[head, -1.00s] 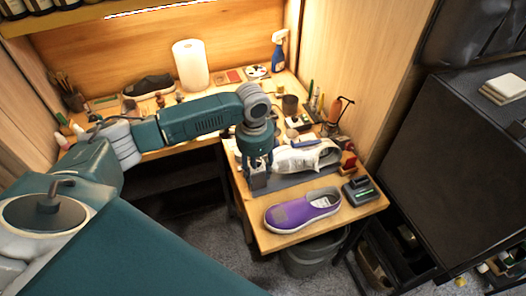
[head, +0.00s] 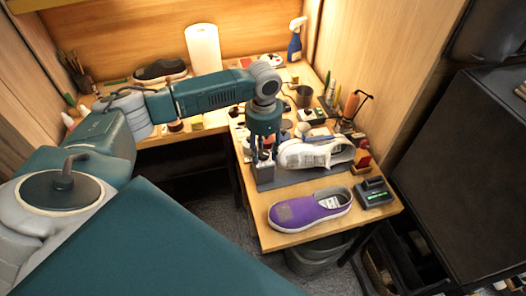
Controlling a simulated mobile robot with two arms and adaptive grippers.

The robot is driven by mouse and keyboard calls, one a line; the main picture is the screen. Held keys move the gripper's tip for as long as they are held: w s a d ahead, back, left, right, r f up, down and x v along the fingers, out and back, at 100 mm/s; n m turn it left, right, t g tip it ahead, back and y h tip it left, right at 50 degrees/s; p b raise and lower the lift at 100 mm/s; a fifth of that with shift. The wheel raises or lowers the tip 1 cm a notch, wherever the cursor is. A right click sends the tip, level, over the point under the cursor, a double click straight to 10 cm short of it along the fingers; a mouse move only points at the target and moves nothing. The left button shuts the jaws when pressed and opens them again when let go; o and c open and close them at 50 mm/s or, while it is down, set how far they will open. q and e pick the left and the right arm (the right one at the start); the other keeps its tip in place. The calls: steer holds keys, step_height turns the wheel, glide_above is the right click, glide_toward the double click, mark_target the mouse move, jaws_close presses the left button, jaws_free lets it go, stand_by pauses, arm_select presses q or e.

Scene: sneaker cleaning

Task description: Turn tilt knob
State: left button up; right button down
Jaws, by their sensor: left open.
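A white sneaker (head: 303,154) sits on a grey stand (head: 312,177) on the wooden workbench. A dark grey block (head: 265,173) stands at the stand's left end. My left gripper (head: 261,156) points down over this block, just left of the sneaker's toe. Its fingers are apart, around or just in front of the top of the block; I cannot tell which. I cannot make out the tilt knob; it may be hidden by the fingers. My right gripper is not in view.
A purple slip-on shoe (head: 309,209) lies at the front of the bench (head: 262,230). A dark device with a green display (head: 373,194) stands to its right. Bottles and tools crowd the back. A grey bin (head: 314,257) is below.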

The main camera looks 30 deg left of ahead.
arm_select(q)
steer(key=shift+s, duration=0.1)
steer(key=c, duration=0.9)
steer(key=shift+r+m+p, duration=0.1)
steer(key=shift+m+p, duration=0.45)
steer(key=shift+m, duration=0.15)
steer(key=shift+m+p, duration=0.35)
steer(key=shift+m, duration=1.05)
